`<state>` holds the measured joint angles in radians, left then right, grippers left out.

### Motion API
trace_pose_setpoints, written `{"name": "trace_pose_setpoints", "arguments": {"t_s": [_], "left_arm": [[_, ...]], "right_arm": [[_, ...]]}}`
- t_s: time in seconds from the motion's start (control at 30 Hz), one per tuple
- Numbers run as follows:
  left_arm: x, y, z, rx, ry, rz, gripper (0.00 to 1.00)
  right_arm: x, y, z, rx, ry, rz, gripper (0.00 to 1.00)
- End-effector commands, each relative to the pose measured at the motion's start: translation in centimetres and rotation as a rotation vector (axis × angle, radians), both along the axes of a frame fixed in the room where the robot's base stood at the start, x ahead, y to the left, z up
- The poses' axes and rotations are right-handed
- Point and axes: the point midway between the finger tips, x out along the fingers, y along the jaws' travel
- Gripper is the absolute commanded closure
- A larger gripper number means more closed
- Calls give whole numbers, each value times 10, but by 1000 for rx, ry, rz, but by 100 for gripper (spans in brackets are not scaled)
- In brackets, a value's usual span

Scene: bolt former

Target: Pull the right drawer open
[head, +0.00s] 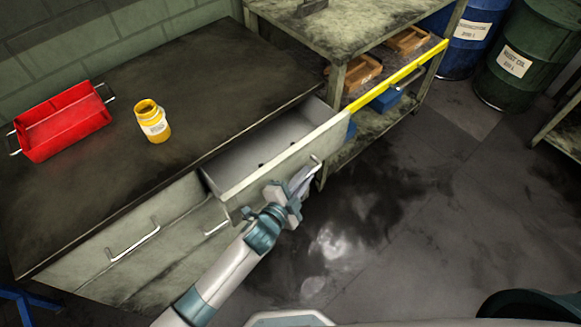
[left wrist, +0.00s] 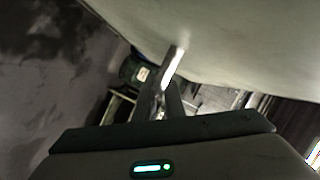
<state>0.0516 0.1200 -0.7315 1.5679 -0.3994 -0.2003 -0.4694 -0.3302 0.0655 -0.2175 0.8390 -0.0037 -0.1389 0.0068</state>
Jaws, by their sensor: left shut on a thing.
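The right drawer (head: 285,155) of the dark workbench is pulled well out, and its grey inside shows with a few small dark spots on its floor. Its bar handle (head: 316,160) is on the front panel. My left gripper (head: 303,178) is at that handle and shut on it. In the left wrist view the handle (left wrist: 173,65) runs from the pale drawer front (left wrist: 220,45) down to between the fingers of my left gripper (left wrist: 160,100). The fingers partly hide the handle. My right gripper is not in view.
A red tray (head: 62,120) and a yellow jar (head: 153,122) stand on the workbench top (head: 200,80). A closed drawer with a handle (head: 133,243) is to the left. A shelf unit with a yellow edge (head: 395,75) stands to the right. Drums (head: 515,60) are behind. The floor in front is open.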

Motion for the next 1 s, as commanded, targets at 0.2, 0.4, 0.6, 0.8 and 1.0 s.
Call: {"name": "trace_pose_setpoints", "arguments": {"t_s": [0.2,0.4,0.6,0.8,1.0], "left_arm": [[-46,-33,0,-2,4,1,100],[-87,-63,-1,-2,5,2,100],[-117,-85,-1,-1,1,1,100],[-133,-96,-1,2,0,1,100],[-136,-98,0,4,-2,0,100]], "right_arm": [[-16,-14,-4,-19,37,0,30],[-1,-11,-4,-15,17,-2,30],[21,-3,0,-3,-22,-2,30],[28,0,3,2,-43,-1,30],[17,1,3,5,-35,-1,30]]}}
